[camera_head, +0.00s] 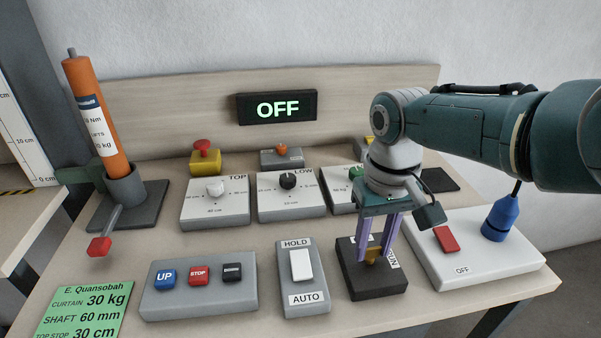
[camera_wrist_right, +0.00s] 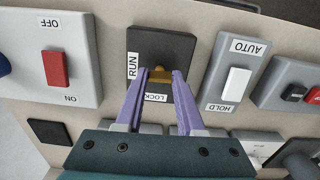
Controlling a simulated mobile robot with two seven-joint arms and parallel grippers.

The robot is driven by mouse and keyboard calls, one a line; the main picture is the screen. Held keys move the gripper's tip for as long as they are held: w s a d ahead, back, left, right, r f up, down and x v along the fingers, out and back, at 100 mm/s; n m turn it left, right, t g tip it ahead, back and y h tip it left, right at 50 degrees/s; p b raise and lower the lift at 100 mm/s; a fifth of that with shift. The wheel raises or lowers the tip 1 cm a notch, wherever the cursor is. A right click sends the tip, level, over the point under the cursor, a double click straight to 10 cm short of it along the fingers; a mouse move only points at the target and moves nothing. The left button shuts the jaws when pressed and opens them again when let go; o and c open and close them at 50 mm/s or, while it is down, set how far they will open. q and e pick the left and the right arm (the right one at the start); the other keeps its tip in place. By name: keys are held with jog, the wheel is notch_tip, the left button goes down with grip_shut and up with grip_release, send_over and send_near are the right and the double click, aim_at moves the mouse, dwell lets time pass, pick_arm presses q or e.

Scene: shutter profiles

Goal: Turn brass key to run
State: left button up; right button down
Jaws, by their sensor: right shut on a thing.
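The brass key (camera_head: 373,256) stands in a black key switch box (camera_head: 380,285) at the front right of the bench. My right gripper (camera_head: 374,250) reaches down over the box, its purple fingers closed on the key. In the right wrist view the brass key (camera_wrist_right: 160,75) sits between the two fingertips. That view shows the RUN label (camera_wrist_right: 133,66) on the left side of the box and the LOCK label (camera_wrist_right: 157,98) nearest the gripper, partly covered by the fingers. The key's exact pointing is hard to tell. A display (camera_head: 278,107) reads OFF. My left gripper is not in view.
A HOLD/AUTO rocker box (camera_head: 302,295) stands close left of the key box. A white box with a red switch (camera_head: 446,239) and blue plug (camera_head: 500,218) stands close right. Dial boxes (camera_head: 215,212) and an orange cylinder (camera_head: 90,110) stand farther back and left.

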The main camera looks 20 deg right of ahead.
aim_at(373, 248)
jog(key=shift+m, duration=0.3)
jog(key=c, duration=0.5)
grip_release()
jog(key=shift+r, duration=0.1)
jog(key=shift+r+p, duration=0.35)
jog(key=shift+p, duration=0.05)
notch_tip(373, 248, up, 9)
jog(key=p, duration=0.5)
